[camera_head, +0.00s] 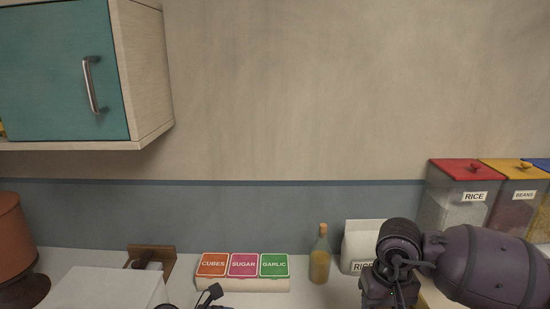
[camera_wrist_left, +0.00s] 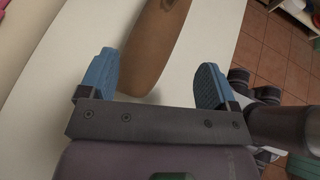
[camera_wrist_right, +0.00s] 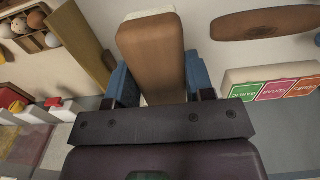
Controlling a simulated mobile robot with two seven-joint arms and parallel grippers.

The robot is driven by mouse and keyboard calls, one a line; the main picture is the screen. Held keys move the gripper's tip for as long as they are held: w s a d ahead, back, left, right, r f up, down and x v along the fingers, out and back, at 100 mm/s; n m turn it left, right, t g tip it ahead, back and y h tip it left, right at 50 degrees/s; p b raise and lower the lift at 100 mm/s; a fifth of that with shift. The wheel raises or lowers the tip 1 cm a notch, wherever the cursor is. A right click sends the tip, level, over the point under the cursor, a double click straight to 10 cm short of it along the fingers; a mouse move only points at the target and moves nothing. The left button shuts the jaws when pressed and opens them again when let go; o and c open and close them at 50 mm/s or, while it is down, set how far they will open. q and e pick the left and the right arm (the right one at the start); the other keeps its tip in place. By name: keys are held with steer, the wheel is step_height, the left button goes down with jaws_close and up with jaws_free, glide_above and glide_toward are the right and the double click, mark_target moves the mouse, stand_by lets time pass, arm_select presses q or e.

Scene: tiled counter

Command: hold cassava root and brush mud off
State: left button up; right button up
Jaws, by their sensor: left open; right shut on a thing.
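The brown, elongated cassava root (camera_wrist_left: 158,42) lies on the white counter in the left wrist view. A darker patch shows near its far end, which the frame cuts off. My left gripper (camera_wrist_left: 158,84) is open, its blue fingers apart with the root's near end between and just beyond them. A long brown oval, apparently the same root, also shows in the right wrist view (camera_wrist_right: 276,23). My right gripper (camera_wrist_right: 155,82) is shut on a brown block-shaped brush (camera_wrist_right: 152,50) with a pale far edge. The root and brush are not visible in the head view.
A box with lids marked CUBES, SUGAR and GARLIC (camera_head: 242,285) stands on the counter. Beside it are a yellow bottle (camera_head: 320,258) and a white RICE package (camera_head: 358,240). Lidded bins (camera_head: 460,200) stand at right. A teal cupboard (camera_head: 60,75) hangs at upper left.

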arm_select(q)
steer(key=shift+d+f, duration=0.15)
steer(key=shift+d, duration=0.2)
steer(key=x, duration=0.6)
steer(key=shift+d+f, duration=0.2)
steer(key=shift+d, duration=0.15)
steer(key=shift+d+f, duration=0.4)
steer(key=shift+d, duration=0.1)
steer(key=shift+w+d+f, duration=0.3)
steer(key=shift+w+d, duration=0.05)
steer(key=shift+d, duration=0.2)
steer(key=shift+a+r, duration=0.1)
steer(key=c, duration=0.4)
